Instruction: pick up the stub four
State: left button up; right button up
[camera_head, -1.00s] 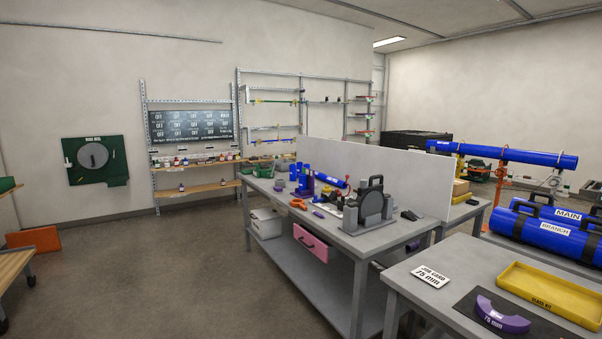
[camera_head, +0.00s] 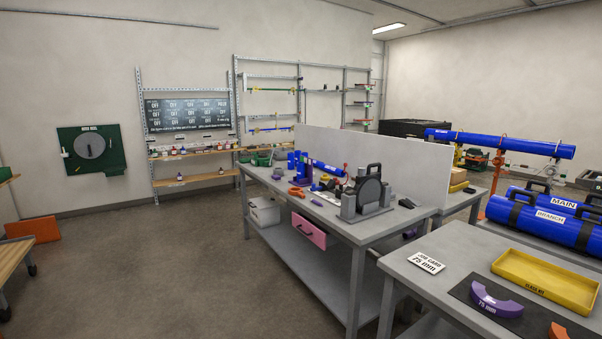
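No piece can be read as stub four from here. Small upright blue pipe pieces (camera_head: 291,160) stand at the left part of the grey middle bench (camera_head: 352,238); one stands by a purple holder (camera_head: 306,172). A longer blue piece (camera_head: 327,169) lies behind the tools there. Their labels are too small to read. Neither of my grippers shows in the head view.
The bench also carries a grey machine with a black disc (camera_head: 368,192) and an orange tool (camera_head: 296,192). A nearer table (camera_head: 455,297) holds a job card (camera_head: 428,262), yellow tray (camera_head: 545,262) and purple arc (camera_head: 495,300). Open floor (camera_head: 190,270) lies left.

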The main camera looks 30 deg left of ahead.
aim_at(300, 166)
jog(key=u, duration=0.8)
jog(key=i+j, duration=0.25)
jog(key=i, duration=0.35)
jog(key=i+j+z, duration=0.15)
jog(key=i, duration=0.45)
jog(key=i+j, duration=0.4)
jog(key=i, duration=0.15)
jog(key=i+j+z, duration=0.1)
jog(key=i+j, duration=0.25)
jog(key=i, duration=0.25)
jog(key=i+j, duration=0.35)
jog(key=i, duration=0.2)
jog(key=i+j+z, duration=0.15)
jog(key=i+j, duration=0.2)
jog(key=i, duration=0.2)
jog(key=i+j+z, duration=0.15)
jog(key=j+z, duration=0.3)
jog(key=i+j+z, duration=0.1)
jog(key=j+z, duration=0.15)
jog(key=z, duration=0.15)
jog(key=j+z, duration=0.45)
